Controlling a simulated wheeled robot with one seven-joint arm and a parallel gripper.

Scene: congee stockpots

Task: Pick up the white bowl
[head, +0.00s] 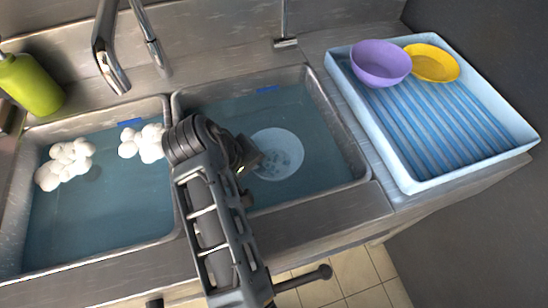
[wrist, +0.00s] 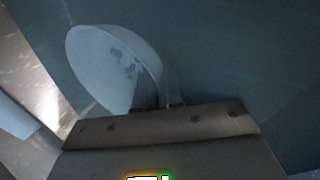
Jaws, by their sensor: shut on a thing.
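The white bowl (head: 277,153) is in the right sink basin, with several grey spots on its inside. It also shows in the wrist view (wrist: 112,66), tilted, with its edge against the fingers. My gripper (head: 250,160) reaches into the right basin from the front and is shut on the bowl's left rim. In the wrist view my gripper (wrist: 160,104) covers the near edge of the bowl. I cannot tell whether the bowl is clear of the basin floor.
The left basin (head: 100,200) holds white foam clumps (head: 66,163). A light blue drying tray (head: 440,130) at right holds a purple bowl (head: 380,63) and a yellow bowl (head: 432,64). A faucet (head: 110,60) and green bottle (head: 30,85) stand at the back left.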

